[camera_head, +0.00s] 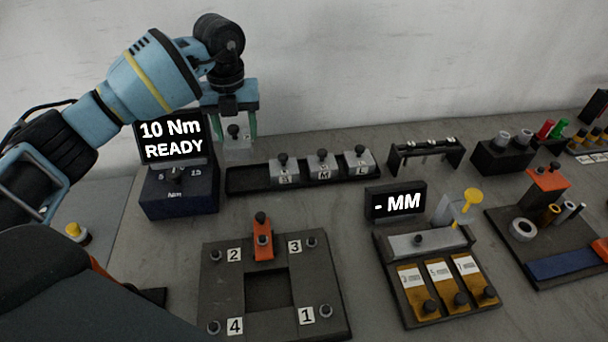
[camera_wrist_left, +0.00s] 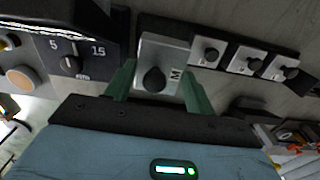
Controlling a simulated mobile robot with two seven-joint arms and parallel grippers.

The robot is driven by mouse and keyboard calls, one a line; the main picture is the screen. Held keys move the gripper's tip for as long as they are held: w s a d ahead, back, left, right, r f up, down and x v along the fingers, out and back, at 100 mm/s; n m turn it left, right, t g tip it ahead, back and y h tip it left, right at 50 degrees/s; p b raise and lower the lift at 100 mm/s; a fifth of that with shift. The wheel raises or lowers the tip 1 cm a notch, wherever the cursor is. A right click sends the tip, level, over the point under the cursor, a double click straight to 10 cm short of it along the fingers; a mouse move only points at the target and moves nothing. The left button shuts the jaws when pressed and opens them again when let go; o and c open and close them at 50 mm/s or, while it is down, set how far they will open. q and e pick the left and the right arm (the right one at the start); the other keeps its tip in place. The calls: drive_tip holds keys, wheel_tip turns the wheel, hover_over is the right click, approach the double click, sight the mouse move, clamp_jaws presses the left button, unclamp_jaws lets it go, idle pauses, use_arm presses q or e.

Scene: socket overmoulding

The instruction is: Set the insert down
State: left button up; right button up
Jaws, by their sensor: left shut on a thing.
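My left gripper (camera_head: 238,128) is shut on a grey block insert (camera_head: 238,152) with a black knob on top. It holds the insert upright above the left end of the black insert rack (camera_head: 246,181). In the left wrist view the held insert (camera_wrist_left: 152,50) sits between the green fingers of the left gripper (camera_wrist_left: 158,85) and bears an M label. Three similar inserts stand in the rack: a left one (camera_head: 283,172), a middle one (camera_head: 322,168) and a right one (camera_head: 360,164). The rack's left end is bare. My right gripper is out of view.
A torque display (camera_head: 174,142) reading 10 Nm READY stands left of the rack. A numbered fixture plate (camera_head: 222,283) with an orange clamp (camera_head: 262,240) lies in front. A display (camera_head: 396,201) reading "- MM" and a gauge tray (camera_head: 425,318) stand to the right.

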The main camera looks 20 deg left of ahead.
use_arm(q)
drive_tip(key=shift+w+r+n, duration=0.1)
drive_tip(key=shift+r+n, duration=0.05)
drive_tip(key=shift+n, duration=0.15)
drive_tip(key=shift+f, duration=5)
drive_tip(key=shift+f, duration=0.1)
drive_tip(key=o, duration=1.4)
drive_tip(key=shift+f, duration=0.1)
drive_tip(key=shift+o, duration=0.2)
wheel_tip(320, 180, up, 12)
drive_tip(key=shift+r, duration=0.15)
